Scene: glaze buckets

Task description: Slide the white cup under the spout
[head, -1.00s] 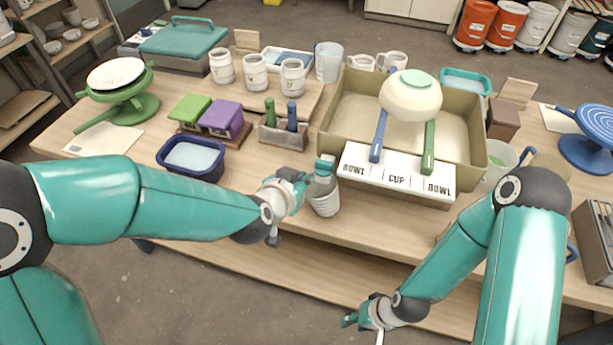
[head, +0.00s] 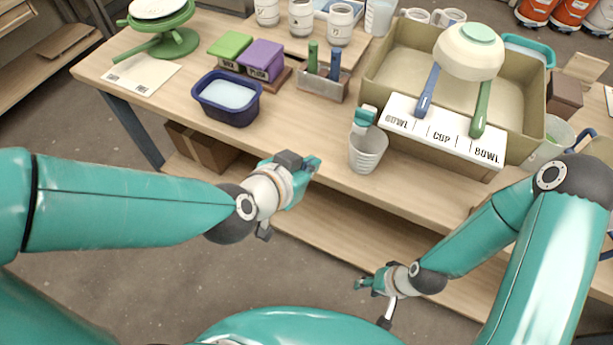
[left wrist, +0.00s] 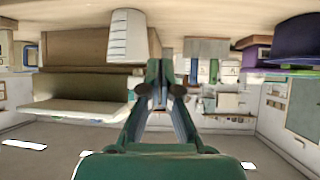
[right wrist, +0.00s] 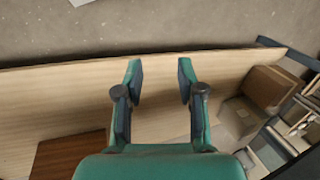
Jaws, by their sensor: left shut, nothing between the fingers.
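The white ribbed cup (head: 366,156) stands upright at the table's front edge, left of the labelled board. A teal spout (head: 364,120) shows over its rim in the head view; I cannot tell the height gap between them. The cup appears upside down in the left wrist view (left wrist: 128,37), ahead of the fingers and slightly left. My left gripper (head: 314,166) is shut and empty, left of the cup and apart from it. My right gripper (head: 361,284) is low in front of the table; its fingers are apart and empty in the right wrist view (right wrist: 160,82).
A beige basin (head: 408,66) holds up a white bowl on tongs (head: 468,58) behind the board marked BOWL and CUP (head: 442,132). A dark blue tub (head: 227,98) and a tool holder (head: 320,86) stand to the left. A lower shelf (head: 310,215) runs beneath the table.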

